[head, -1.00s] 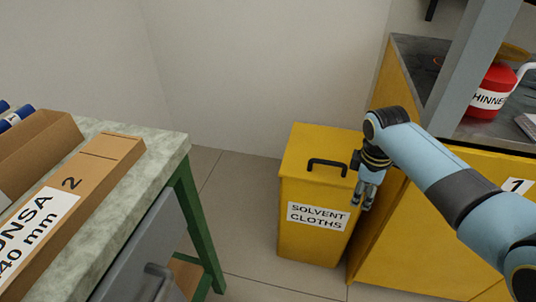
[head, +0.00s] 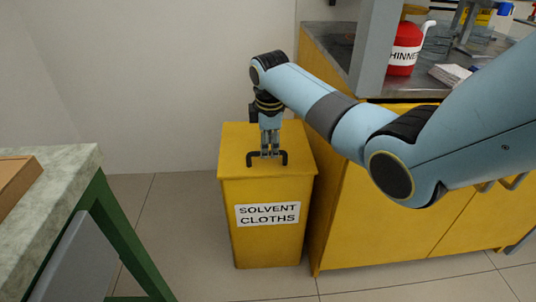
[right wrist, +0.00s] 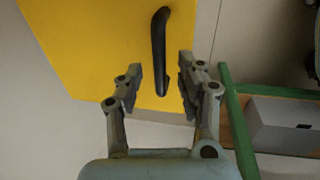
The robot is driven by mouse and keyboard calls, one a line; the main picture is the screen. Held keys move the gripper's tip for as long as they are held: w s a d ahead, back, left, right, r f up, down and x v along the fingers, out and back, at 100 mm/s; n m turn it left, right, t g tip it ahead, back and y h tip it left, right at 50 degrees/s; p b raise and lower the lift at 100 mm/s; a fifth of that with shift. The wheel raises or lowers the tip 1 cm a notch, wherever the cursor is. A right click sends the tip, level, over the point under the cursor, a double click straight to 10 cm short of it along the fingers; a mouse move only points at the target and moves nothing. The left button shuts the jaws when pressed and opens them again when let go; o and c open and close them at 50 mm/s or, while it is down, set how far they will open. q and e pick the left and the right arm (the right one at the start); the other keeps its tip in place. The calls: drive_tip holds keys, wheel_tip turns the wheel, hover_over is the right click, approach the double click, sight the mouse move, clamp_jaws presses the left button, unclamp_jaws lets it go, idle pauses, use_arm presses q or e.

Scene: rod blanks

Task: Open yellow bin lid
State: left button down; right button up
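The yellow bin (head: 267,238) stands on the floor with a "SOLVENT CLOTHS" label, and its flat lid (head: 235,145) is closed. A black bar handle (head: 250,160) is on top of the lid. My right gripper (head: 268,154) points down over the lid at the handle. In the right wrist view the handle (right wrist: 160,50) runs between the two open fingers (right wrist: 159,82), with a gap on each side. Whether the fingertips are level with the bar is hard to tell. My left gripper is not in view.
A yellow cabinet (head: 345,215) with a grey worktop stands close on the bin's right. A red thinner can (head: 404,50) is on that worktop. A green-legged bench (head: 60,175) is at the left, with clear floor between it and the bin.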

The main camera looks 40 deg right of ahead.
drive_tip(key=shift+w+d+f, duration=0.1)
drive_tip(key=shift+w+f, duration=0.1)
drive_tip(key=shift+f, duration=0.75)
clamp_jaws()
